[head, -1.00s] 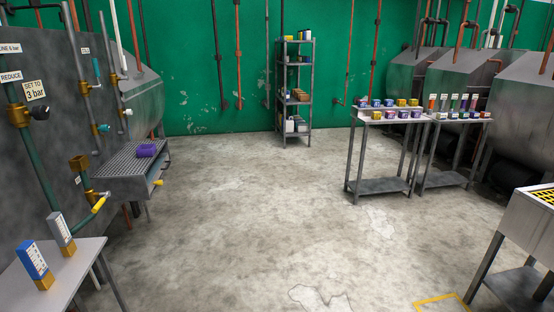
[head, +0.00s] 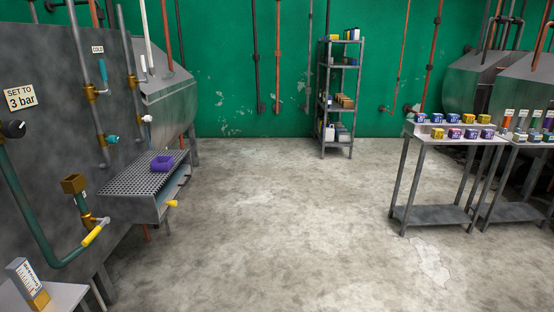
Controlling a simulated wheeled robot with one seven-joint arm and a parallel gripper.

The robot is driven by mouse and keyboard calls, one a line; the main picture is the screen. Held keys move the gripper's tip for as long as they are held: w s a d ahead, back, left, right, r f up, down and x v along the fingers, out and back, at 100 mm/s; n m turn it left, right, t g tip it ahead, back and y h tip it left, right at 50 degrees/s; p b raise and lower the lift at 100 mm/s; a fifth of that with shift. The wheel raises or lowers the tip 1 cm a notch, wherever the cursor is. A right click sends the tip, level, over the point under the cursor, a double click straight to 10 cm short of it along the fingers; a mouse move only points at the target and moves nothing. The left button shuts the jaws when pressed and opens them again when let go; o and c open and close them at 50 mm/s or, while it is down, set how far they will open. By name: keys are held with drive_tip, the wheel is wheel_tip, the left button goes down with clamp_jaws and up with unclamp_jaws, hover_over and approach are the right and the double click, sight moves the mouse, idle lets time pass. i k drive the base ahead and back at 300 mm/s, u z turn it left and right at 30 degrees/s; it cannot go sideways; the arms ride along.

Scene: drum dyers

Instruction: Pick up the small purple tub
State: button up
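Several small tubs with coloured labels stand in two rows on a metal table (head: 415,128) at the right. One in the front row looks purple (head: 454,134); the tubs are too small here for me to be sure of their colours. A purple object (head: 162,163) lies on the perforated shelf of the grey machine at the left; I cannot tell whether it is a tub. My gripper is not in view.
The perforated shelf (head: 130,184) juts out at the left, above a yellow-handled valve (head: 92,236). A small table with a box (head: 28,283) is at the bottom left. A shelf rack (head: 324,95) stands by the green wall. The middle floor (head: 270,230) is clear.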

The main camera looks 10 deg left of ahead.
sight(160, 164)
drive_tip(key=u, duration=0.3)
drive_tip(key=i, duration=1.15)
drive_tip(key=u, duration=1)
drive_tip(key=i, duration=1.3)
drive_tip(key=u, duration=0.7)
drive_tip(key=i, duration=0.85)
drive_tip(key=u, duration=0.05)
